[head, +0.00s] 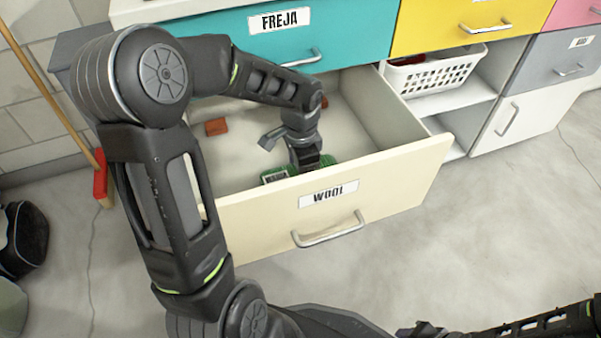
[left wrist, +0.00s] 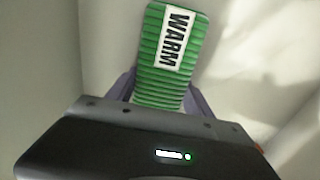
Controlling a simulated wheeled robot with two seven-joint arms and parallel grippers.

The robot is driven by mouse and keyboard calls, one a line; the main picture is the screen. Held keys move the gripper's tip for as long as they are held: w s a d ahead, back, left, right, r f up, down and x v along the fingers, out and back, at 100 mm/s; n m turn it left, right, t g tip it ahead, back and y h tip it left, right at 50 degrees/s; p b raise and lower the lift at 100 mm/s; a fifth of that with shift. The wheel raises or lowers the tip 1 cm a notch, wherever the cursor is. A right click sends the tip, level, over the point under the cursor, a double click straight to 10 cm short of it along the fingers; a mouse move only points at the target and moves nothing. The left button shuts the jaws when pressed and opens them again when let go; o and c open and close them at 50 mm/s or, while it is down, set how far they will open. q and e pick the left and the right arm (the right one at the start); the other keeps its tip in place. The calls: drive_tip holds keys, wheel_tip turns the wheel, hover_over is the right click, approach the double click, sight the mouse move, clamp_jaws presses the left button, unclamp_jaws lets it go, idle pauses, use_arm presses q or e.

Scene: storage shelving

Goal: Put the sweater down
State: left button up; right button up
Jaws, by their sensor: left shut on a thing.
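The sweater (left wrist: 160,85) is a green ribbed, block-like piece with a white label reading "WARM". In the left wrist view it sits between the fingers of my left gripper (left wrist: 162,92), which is shut on it. In the head view my left arm reaches down into the open cream drawer labelled "WOOL" (head: 400,177). There the sweater (head: 275,176) shows low inside, just behind the drawer's front panel, partly hidden by my left gripper (head: 308,166). I cannot tell whether it touches the drawer floor.
A red-brown block (head: 216,127) lies at the drawer's back left. A teal drawer labelled "FREJA" (head: 345,35) is above. A white basket (head: 433,73) stands on the shelf to the right. A broom (head: 101,178) leans at left.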

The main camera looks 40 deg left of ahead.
use_arm(q)
drive_tip(key=o, duration=1.7)
drive_tip(key=shift+c, duration=0.2)
drive_tip(key=shift+r, duration=0.1)
wheel_tip(320, 180, up, 12)
drive_tip(key=p, duration=0.4)
drive_tip(key=shift+p, duration=0.4)
